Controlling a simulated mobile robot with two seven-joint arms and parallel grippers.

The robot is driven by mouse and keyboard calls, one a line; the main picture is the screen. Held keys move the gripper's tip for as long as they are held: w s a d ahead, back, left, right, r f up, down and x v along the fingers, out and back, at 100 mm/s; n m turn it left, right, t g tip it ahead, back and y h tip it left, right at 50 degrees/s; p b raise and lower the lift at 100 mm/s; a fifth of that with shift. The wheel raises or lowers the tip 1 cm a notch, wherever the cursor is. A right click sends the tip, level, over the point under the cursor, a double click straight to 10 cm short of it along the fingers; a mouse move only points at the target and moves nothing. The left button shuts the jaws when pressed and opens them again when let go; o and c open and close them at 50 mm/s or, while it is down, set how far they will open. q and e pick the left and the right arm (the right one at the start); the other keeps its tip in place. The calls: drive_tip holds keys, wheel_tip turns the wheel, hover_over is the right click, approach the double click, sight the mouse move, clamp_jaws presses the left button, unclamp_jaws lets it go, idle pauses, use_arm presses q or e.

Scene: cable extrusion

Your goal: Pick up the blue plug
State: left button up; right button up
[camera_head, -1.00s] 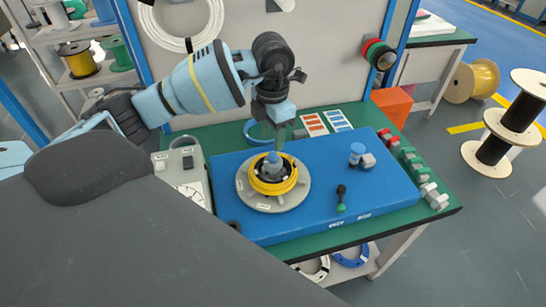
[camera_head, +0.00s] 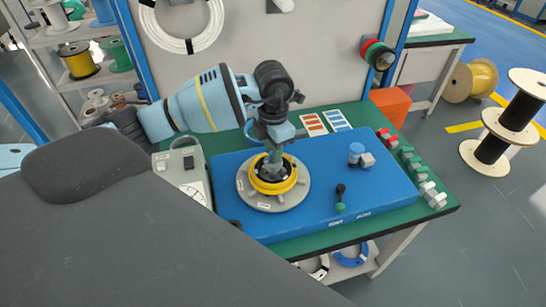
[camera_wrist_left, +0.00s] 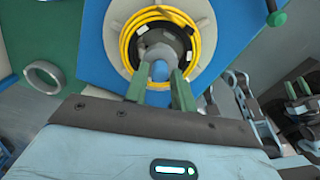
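A blue plug (camera_wrist_left: 160,71) stands in the grey hub at the middle of the round grey turntable (camera_head: 243,187), inside a coil of yellow cable (camera_head: 291,181). My left gripper (camera_head: 272,160) points down over the hub. In the left wrist view, its two green fingers (camera_wrist_left: 160,78) stand open, one on each side of the plug. I cannot tell whether either finger touches it. In the head view the gripper mostly hides the plug.
A blue mat (camera_head: 310,205) on the green bench carries a blue-topped piece (camera_head: 357,150) and a small black-and-green tool (camera_head: 340,197). A grey box with a dial (camera_head: 183,172) stands left. Red, green and grey parts line the right edge.

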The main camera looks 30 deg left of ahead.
use_arm(q)
clamp_jaws()
drive_tip(key=shift+r, duration=0.1)
drive_tip(key=shift+r, duration=0.45)
drive_tip(key=shift+s+d+r, duration=0.15)
drive_tip(key=shift+d+r, duration=0.1)
drive_tip(key=shift+r, duration=0.4)
drive_tip(key=shift+s+d+r, duration=0.15)
drive_tip(key=shift+d+r, duration=0.1)
drive_tip(key=shift+r, duration=0.35)
drive_tip(key=s+d+r, duration=0.1)
drive_tip(key=s+d, duration=0.7)
drive_tip(key=d, duration=0.4)
drive_tip(key=shift+s+r+b, duration=0.2)
drive_tip(key=shift+s+b, duration=0.05)
drive_tip(key=shift+b, duration=0.05)
drive_tip(key=shift+c, duration=1)
unclamp_jaws()
drive_tip(key=shift+c, duration=0.7)
